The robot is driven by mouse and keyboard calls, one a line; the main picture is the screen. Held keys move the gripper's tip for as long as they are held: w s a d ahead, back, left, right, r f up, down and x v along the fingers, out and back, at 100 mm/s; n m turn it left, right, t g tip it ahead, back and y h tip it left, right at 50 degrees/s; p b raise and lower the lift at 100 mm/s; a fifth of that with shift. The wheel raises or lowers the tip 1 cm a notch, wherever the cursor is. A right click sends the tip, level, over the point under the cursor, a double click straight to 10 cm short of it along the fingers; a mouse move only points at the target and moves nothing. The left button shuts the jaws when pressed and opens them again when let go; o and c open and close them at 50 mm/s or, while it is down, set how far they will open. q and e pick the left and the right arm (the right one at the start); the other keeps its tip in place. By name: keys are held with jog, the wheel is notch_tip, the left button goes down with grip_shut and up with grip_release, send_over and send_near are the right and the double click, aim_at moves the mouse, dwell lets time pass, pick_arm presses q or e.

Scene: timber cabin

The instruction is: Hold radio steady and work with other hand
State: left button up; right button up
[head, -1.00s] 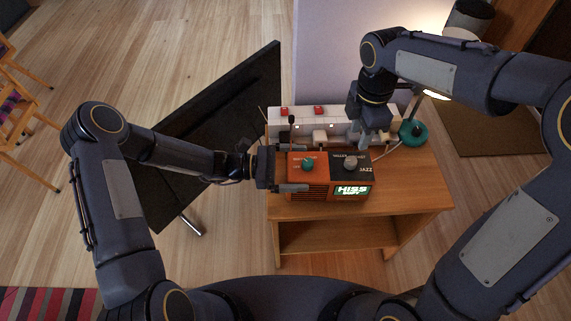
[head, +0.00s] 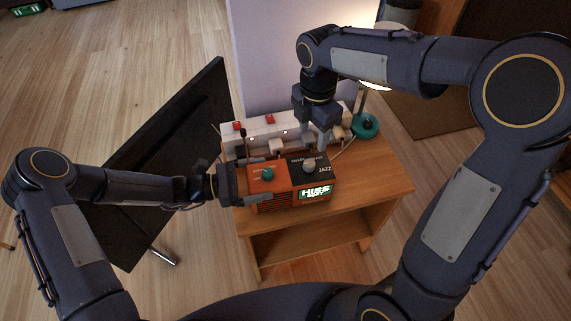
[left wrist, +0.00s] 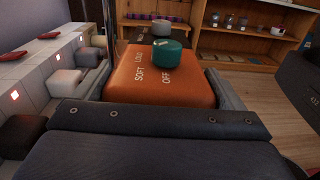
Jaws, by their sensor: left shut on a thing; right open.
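An orange and black radio (head: 272,198) sits on a small wooden table. Its top carries a teal knob (head: 268,174) by the words SOFT, LOUD and OFF, and a grey knob (head: 309,165) on the black part marked JAZZ. Its lit front display (head: 314,193) reads HISS. My left gripper (head: 238,184) is shut on the radio's left end; in the left wrist view its fingers flank the orange body (left wrist: 160,82). My right gripper (head: 319,143) is open, pointing down just above and behind the grey knob. I cannot tell whether it touches the knob.
A white power strip (head: 268,130) with red switches and several plugs lies behind the radio. A lamp with a teal base (head: 364,126) stands at the back right. A dark screen (head: 165,165) stands left of the table (head: 370,195). The table's right side is clear.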

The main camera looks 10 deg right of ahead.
aim_at(310, 163)
notch_tip(310, 163, down, 10)
jog(key=n, duration=0.4)
jog(key=shift+f+n, duration=0.2)
jog(key=shift+n, duration=0.1)
jog(key=c, duration=1)
